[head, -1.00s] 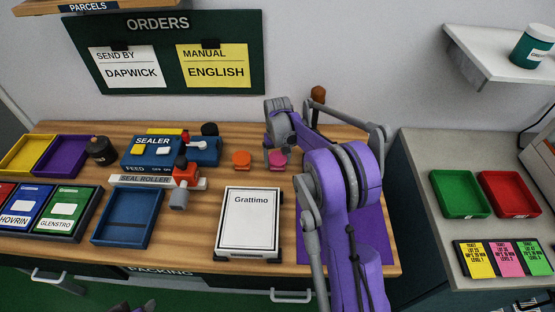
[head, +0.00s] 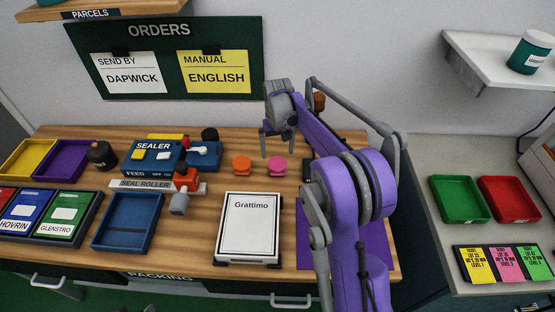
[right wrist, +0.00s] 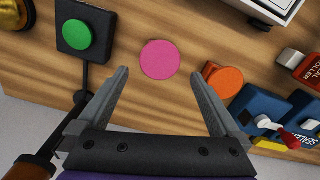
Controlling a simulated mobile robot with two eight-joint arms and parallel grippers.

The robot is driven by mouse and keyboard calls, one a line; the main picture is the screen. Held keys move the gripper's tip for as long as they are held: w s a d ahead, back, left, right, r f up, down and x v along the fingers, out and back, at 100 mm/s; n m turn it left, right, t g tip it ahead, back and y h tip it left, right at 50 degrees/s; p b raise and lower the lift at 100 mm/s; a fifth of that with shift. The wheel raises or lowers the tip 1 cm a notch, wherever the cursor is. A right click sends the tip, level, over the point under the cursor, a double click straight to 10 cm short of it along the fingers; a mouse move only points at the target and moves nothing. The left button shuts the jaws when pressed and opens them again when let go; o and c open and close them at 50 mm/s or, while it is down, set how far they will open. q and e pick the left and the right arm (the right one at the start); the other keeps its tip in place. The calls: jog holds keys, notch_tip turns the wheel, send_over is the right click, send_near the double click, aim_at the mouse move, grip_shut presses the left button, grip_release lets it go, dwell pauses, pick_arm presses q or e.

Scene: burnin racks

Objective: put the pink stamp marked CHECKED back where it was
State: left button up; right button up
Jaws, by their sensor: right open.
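The pink stamp (head: 277,165) stands on the wooden bench just right of an orange stamp (head: 241,165). Its CHECKED mark cannot be read here. In the right wrist view the pink stamp (right wrist: 160,59) shows as a round pink top, apart from my fingers. My right gripper (head: 278,143) is open and empty, raised above and behind the pink stamp. The orange stamp (right wrist: 224,80) lies beyond the right-hand fingertip there. My left gripper is not in view.
The blue sealer (head: 155,156) and the seal roller stand left of the stamps. A white Grattimo sheet on a dark holder (head: 249,225) lies in front. In the right wrist view a green button on a black box (right wrist: 77,35) and a brown handle (right wrist: 30,165) are near the left finger.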

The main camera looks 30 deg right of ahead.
aim_at(278, 163)
jog(key=s+a+r+n+t, duration=0.1)
jog(key=s+a+r+t, duration=0.1)
jog(key=s+a+r, duration=0.4)
jog(key=s+a+r+n+t, duration=0.15)
jog(key=s+a, duration=0.25)
jog(key=s, duration=0.5)
jog(key=s+a+f+t, duration=0.1)
jog(key=s+a+f, duration=0.1)
jog(key=s, duration=0.4)
jog(key=s+a+f+t, duration=0.1)
jog(key=s+a+f, duration=0.2)
jog(key=s, duration=0.4)
jog(key=shift+s+f+n, duration=0.2)
jog(key=shift+f+n, duration=0.2)
jog(key=shift+n, duration=0.05)
